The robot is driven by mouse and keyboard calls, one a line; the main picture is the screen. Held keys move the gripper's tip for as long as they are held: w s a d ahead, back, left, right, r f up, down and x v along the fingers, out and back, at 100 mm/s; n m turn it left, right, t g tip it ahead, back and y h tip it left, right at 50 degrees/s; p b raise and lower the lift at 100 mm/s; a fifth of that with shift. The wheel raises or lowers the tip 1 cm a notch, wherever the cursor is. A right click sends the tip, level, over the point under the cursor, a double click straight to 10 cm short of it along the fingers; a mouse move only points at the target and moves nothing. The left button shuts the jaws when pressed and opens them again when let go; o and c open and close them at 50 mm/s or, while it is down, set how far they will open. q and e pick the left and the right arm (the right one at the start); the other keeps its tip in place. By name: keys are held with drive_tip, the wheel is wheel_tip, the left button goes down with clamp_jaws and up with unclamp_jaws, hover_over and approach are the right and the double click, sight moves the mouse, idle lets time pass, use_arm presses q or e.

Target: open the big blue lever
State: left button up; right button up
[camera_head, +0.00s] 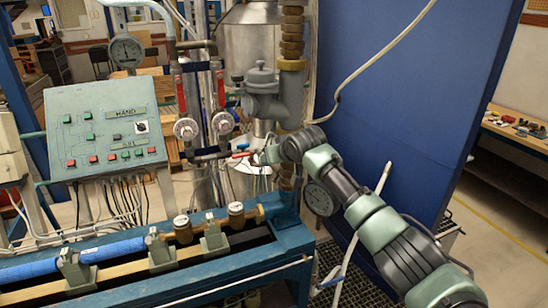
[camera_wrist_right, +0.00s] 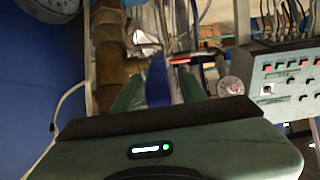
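In the right wrist view, a blue lever (camera_wrist_right: 157,82) stands out between the two green fingers of my right gripper (camera_wrist_right: 160,90). The fingers are apart, one on each side of it; I cannot tell if either touches it. In the head view, my right gripper (camera_head: 264,156) is at the pipework in the middle, below the grey valve body (camera_head: 264,85). Only a small bit of blue (camera_head: 243,147) shows beside it, next to a red handle (camera_head: 242,154). The gripper hides most of this spot. My left gripper is not in view.
A control panel (camera_head: 103,128) with buttons stands at the left. Two round meters (camera_head: 186,129) with red handles are on the vertical pipes. A blue wall panel (camera_head: 405,110) is at the right, behind my right arm. The blue-green bench (camera_head: 180,278) is in front.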

drive_tip(key=shift+s+d+r+b, duration=0.15)
drive_tip(key=shift+s+r+b, duration=0.15)
drive_tip(key=shift+s+b, duration=0.15)
drive_tip(key=b+v, duration=0.2)
drive_tip(key=v, duration=0.4)
drive_tip(key=shift+s+r+b, duration=0.25)
drive_tip(key=shift+b, duration=0.05)
